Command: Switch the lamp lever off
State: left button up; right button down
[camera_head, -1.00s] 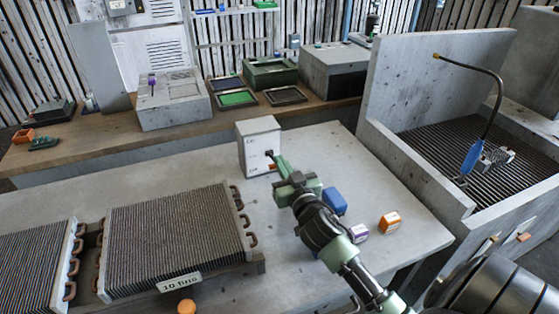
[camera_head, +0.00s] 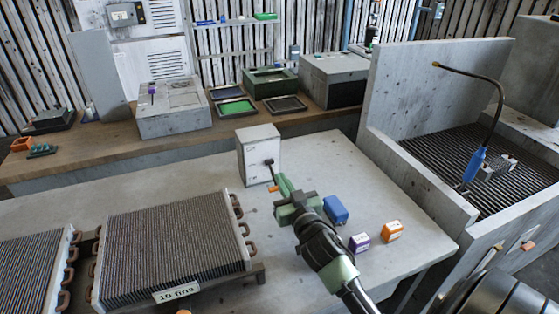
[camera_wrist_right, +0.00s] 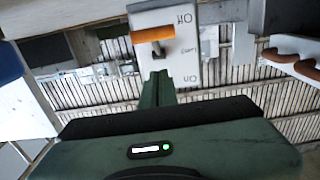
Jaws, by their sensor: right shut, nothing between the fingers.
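The lamp lever sits on the front of a pale switch box (camera_head: 246,157) near the back of the grey bench. Its dark arm (camera_head: 268,163) slants down to an orange grip (camera_head: 273,188). In the right wrist view, the box face (camera_wrist_right: 185,60) appears upside down, with "Off" at the top and "On" lower; the orange grip (camera_wrist_right: 153,34) lies toward "Off". My right gripper (camera_head: 281,179) is shut and empty, its tips close to the lever; whether they touch it I cannot tell. The fingers (camera_wrist_right: 158,85) point at the box. My left gripper is out of view.
A finned radiator block (camera_head: 175,245) lies left on the bench. A blue box (camera_head: 335,209), a purple box (camera_head: 359,243) and an orange box (camera_head: 390,231) stand right of my arm. Bench behind the boxes is clear.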

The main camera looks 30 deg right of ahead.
notch_tip(320, 180, up, 20)
jog(key=p, duration=0.1)
dwell(0.5)
jog(key=shift+r+p, duration=0.1)
jog(key=shift+p, duration=0.2)
